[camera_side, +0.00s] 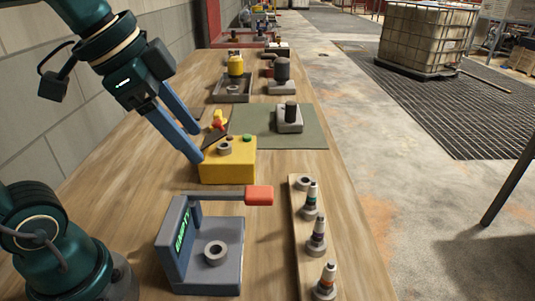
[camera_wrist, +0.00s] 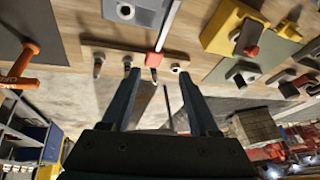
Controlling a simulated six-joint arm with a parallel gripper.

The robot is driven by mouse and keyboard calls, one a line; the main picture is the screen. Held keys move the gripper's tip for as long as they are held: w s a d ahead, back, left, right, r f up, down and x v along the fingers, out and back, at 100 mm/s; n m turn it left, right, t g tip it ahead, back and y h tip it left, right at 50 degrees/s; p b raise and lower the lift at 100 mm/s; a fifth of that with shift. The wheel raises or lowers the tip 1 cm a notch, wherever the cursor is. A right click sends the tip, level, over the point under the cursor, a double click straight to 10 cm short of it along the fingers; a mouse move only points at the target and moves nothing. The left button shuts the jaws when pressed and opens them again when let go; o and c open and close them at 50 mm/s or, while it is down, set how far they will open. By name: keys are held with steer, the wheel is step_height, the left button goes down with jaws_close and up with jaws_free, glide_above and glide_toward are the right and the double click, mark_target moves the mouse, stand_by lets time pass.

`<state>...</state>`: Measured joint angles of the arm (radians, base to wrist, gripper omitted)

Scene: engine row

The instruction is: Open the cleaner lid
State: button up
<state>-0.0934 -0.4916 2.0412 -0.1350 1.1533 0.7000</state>
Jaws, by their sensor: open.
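A grey stand (camera_side: 172,245) with a green display, apparently reading EMPTY, is near the front of the bench in the side view. It has a ring on its base and an arm with a red handle (camera_side: 259,196) sticking out to the right. A yellow box (camera_side: 228,168) behind it carries a grey ring, a red-and-yellow piece and a green button. I cannot tell which one is the cleaner. My gripper (camera_side: 198,146) is open and empty, beside the left of the yellow box; contact is unclear. In the wrist view the red handle (camera_wrist: 154,60) shows between the fingers.
A wooden rack (camera_side: 298,240) with several spark plugs stands at the bench's right edge. Behind the yellow box lie a green mat (camera_side: 310,136) with a grey block, and a grey tray (camera_side: 233,95). A wall borders the left.

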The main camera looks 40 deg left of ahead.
steer(key=s+f+n, duration=0.1)
steer(key=s+f, duration=0.1)
steer(key=s+f+n, duration=0.1)
steer(key=f+n, duration=0.1)
steer(key=shift+s+f+y, duration=0.2)
steer(key=shift+s+y, duration=0.1)
steer(key=shift+s, duration=0.1)
steer(key=shift+s+a+f+n, duration=0.1)
steer(key=shift+s+f+n, duration=0.15)
steer(key=shift+f+n, duration=0.3)
